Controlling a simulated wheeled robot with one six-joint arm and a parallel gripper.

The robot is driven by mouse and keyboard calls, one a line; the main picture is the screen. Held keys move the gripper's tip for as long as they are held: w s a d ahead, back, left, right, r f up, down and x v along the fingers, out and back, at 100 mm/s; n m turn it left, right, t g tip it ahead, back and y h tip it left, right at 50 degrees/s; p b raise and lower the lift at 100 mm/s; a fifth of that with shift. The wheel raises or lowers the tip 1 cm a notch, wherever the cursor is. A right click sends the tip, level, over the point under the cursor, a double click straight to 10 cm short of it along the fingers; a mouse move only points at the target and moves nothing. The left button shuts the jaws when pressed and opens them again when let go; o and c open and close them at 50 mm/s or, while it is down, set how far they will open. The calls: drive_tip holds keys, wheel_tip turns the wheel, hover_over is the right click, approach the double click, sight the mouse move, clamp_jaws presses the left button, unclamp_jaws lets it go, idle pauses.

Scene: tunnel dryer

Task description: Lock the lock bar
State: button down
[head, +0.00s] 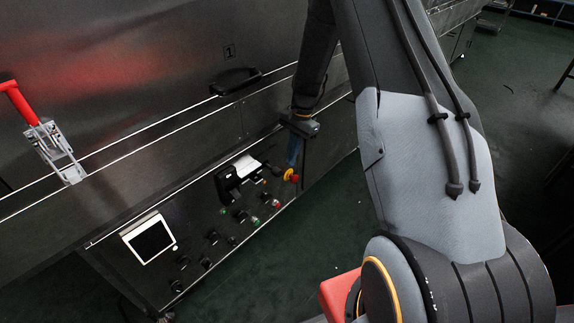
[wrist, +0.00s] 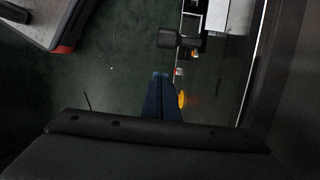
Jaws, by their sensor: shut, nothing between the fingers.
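The black lock fitting (head: 228,187), seemingly the lock bar, is mounted on the dark control panel beside a white plate. A short arm with a dark square end (head: 276,171) sticks out from it; this square end (wrist: 167,38) also shows in the wrist view, just beyond my fingertips. My gripper (head: 293,153) hangs in front of the panel, near the square end and apart from it as far as I can see. In the wrist view my blue-dark fingers (wrist: 160,80) are together and hold nothing. Whether the bar is locked cannot be told.
A yellow-and-red stop button (head: 291,176) sits close to my fingers. Several knobs and buttons and a white-framed screen (head: 150,239) are on the panel. A red-handled clamp (head: 48,140) and a black door handle (head: 235,81) are higher up. The green floor in front is clear.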

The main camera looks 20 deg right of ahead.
drive_tip(key=v, duration=0.6)
drive_tip(key=shift+d+r, duration=0.35)
drive_tip(key=shift+r, duration=0.05)
drive_tip(key=s+a+r+n+h+p, duration=0.1)
drive_tip(key=s+a+r+n, duration=0.5)
drive_tip(key=s, duration=0.5)
drive_tip(key=s+a+r+n+t, duration=0.1)
drive_tip(key=s+a+r+n, duration=0.3)
drive_tip(key=s+a+r, duration=0.5)
drive_tip(key=s+a+r+n+h+p, duration=0.1)
drive_tip(key=s+a+r+n, duration=0.35)
drive_tip(key=s, duration=0.95)
drive_tip(key=d+r+m+p, duration=0.1)
drive_tip(key=d+r+p, duration=0.7)
drive_tip(key=p, duration=0.6)
drive_tip(key=shift+w+d+r+m+h, duration=0.3)
drive_tip(key=shift+d+r+m, duration=0.1)
drive_tip(key=shift+d, duration=0.35)
